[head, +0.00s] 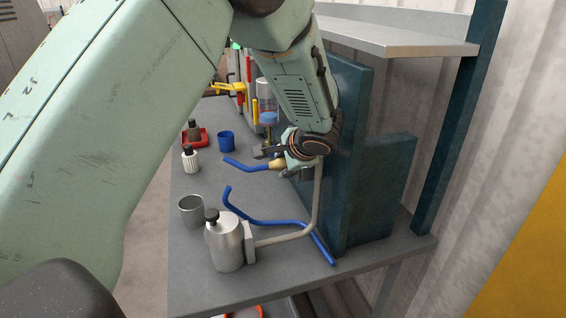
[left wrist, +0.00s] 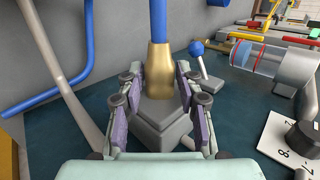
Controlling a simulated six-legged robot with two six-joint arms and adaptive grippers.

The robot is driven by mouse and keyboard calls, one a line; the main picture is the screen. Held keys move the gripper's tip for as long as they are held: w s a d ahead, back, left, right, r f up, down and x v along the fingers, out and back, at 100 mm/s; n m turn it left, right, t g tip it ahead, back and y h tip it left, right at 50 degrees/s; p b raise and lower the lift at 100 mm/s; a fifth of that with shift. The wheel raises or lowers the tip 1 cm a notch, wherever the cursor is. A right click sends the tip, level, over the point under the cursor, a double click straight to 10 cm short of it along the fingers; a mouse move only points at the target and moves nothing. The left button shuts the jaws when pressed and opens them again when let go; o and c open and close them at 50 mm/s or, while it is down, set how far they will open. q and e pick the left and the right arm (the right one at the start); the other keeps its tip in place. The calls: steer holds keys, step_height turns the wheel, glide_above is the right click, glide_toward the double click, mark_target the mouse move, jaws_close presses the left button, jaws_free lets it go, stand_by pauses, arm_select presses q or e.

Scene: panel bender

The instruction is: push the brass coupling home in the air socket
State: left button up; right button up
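The brass coupling (head: 278,163) sits at the end of a blue hose (head: 245,164), close to the teal panel. In the left wrist view the coupling (left wrist: 158,75) stands between the two fingers of my left gripper (left wrist: 158,88), with the blue hose (left wrist: 159,18) leaving its far end. The fingers are drawn in close on both sides and look shut on it. A grey angular block (left wrist: 160,125) lies at the near end of the coupling and hides it. I cannot make out the air socket, or whether the coupling is seated. My right gripper is not in view.
The teal panel (head: 352,130) stands beside my left gripper. A bent pipe (head: 318,195) runs to a metal canister (head: 224,245). A second blue hose (head: 270,222) lies near it. A grey cup (head: 192,211) and blue cup (head: 226,141) stand on the bench (head: 190,275).

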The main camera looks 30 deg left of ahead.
arm_select(q)
steer(key=o, duration=0.3)
steer(key=shift+s, duration=0.1)
steer(key=shift+o, duration=0.2)
steer(key=shift+d+r, duration=0.2)
steer(key=shift+r, duration=0.05)
steer(key=v, duration=0.6)
steer(key=shift+s+d+r, duration=0.2)
steer(key=shift+s+r, duration=0.05)
steer(key=shift+r, duration=0.05)
steer(key=shift+f, duration=0.1)
